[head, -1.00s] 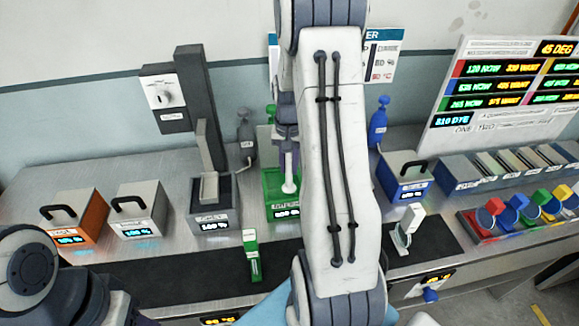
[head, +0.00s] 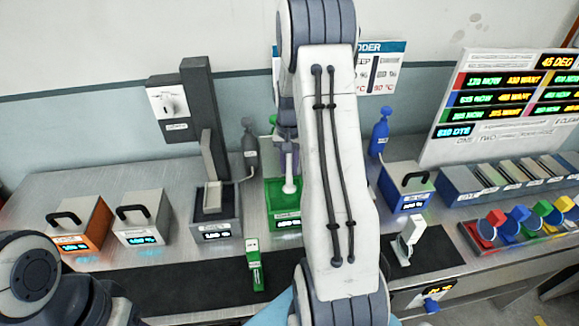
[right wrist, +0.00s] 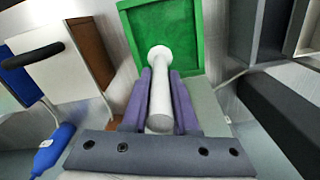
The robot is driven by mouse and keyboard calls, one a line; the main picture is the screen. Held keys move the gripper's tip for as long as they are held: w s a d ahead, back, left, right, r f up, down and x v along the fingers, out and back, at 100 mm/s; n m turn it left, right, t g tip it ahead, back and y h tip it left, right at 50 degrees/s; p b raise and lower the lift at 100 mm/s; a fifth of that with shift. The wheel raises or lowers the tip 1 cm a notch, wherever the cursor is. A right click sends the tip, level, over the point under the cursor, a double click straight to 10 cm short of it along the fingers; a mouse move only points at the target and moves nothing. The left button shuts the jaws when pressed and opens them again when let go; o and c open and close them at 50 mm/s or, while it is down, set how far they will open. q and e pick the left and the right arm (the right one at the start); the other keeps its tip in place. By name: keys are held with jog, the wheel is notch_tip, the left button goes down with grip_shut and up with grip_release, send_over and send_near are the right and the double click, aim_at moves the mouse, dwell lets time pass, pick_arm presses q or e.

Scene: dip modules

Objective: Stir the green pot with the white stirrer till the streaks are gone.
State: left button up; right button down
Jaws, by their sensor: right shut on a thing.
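The green pot (head: 271,206) stands on the bench behind my right arm, which hides part of it. My right gripper (head: 288,158) is above the pot and shut on the white stirrer (head: 290,185), which reaches down into the pot. In the right wrist view the purple fingers of the gripper (right wrist: 162,100) lie on both sides of the stirrer (right wrist: 160,62). There the green pot (right wrist: 192,62) shows a plain green inside; I cannot make out streaks. My left arm shows at the lower left, but its gripper is out of view.
An orange box (head: 88,226) and a white box (head: 146,216) stand left, a grey pot (head: 226,212) left of the green pot, a blue box (head: 407,184) right. A green device (head: 255,265) and a white device (head: 408,240) stand on the dark strip in front.

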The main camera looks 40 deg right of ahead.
jog(key=shift+a, duration=0.1)
jog(key=shift+w+a+p, duration=0.15)
jog(key=shift+w+a, duration=0.3)
jog(key=shift+a, duration=0.2)
jog(key=shift+w+a+p, duration=0.15)
jog(key=shift+w+a, duration=0.25)
jog(key=shift+a, duration=0.25)
jog(key=shift+s, duration=0.1)
jog(key=shift+s+a, duration=0.45)
jog(key=shift+s, duration=0.25)
jog(key=shift+s+a, duration=0.45)
jog(key=shift+s, duration=0.3)
jog(key=shift+s+a, duration=0.45)
jog(key=shift+s, duration=0.25)
jog(key=shift+d, duration=0.1)
jog(key=shift+s+d, duration=0.4)
jog(key=shift+d, duration=0.25)
jog(key=shift+s+d, duration=0.4)
jog(key=shift+d, duration=0.25)
jog(key=shift+w, duration=0.1)
jog(key=shift+w+d+p, duration=0.25)
jog(key=shift+w+d, duration=0.2)
jog(key=shift+w, duration=0.25)
jog(key=shift+w+d+p, duration=0.25)
jog(key=shift+w+d, duration=0.2)
jog(key=shift+w, duration=0.3)
jog(key=shift+w+d+p, duration=0.25)
jog(key=shift+w+d, duration=0.2)
jog(key=shift+w, duration=0.25)
jog(key=shift+a, duration=0.1)
